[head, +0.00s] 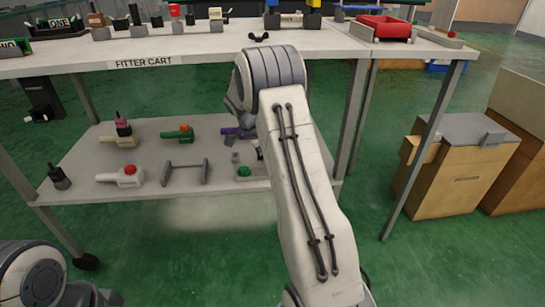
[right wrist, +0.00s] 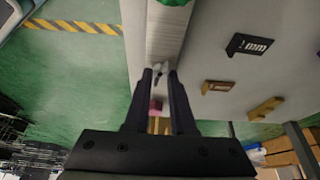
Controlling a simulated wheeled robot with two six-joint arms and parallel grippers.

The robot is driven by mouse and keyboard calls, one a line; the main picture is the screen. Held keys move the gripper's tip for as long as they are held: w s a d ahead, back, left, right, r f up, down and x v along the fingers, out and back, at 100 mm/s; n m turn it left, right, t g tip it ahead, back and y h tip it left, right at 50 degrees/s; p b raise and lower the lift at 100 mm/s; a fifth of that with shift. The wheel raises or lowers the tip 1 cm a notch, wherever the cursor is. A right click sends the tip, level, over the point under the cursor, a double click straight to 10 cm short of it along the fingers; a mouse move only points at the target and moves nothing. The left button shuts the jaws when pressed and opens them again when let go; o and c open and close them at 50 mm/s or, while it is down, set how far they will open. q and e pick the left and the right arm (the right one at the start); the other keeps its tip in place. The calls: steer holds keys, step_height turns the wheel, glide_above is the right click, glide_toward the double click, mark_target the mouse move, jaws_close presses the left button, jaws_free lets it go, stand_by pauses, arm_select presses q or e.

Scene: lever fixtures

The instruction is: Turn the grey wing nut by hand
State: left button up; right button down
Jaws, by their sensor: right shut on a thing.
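The grey wing nut (right wrist: 160,71) shows small in the right wrist view, between the fingertips and in front of a pale ridged block. My right gripper (right wrist: 160,74) is shut on it, with a narrow gap between the fingers. In the head view my right arm hides this gripper and most of what lies behind the arm. A small dark winged piece (head: 258,37) lies on the cart's top near the front edge, apart from the gripper. My left gripper is out of view; only part of the left arm shows at bottom left.
The fitter cart's lower shelf (head: 95,160) holds a grey bar handle (head: 186,171), a red-knobbed fixture (head: 122,176) and a green-and-orange fixture (head: 180,134). Cardboard boxes (head: 455,180) stand on the floor at right.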

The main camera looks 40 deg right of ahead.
steer(key=shift+w+a+m+y+p, duration=0.1)
steer(key=shift+w+m+y+p, duration=0.2)
steer(key=shift+m+p, duration=0.6)
steer(key=c, duration=0.8)
jaws_free()
steer(key=shift+o, duration=0.2)
steer(key=shift+s, duration=0.1)
steer(key=shift+r, duration=0.15)
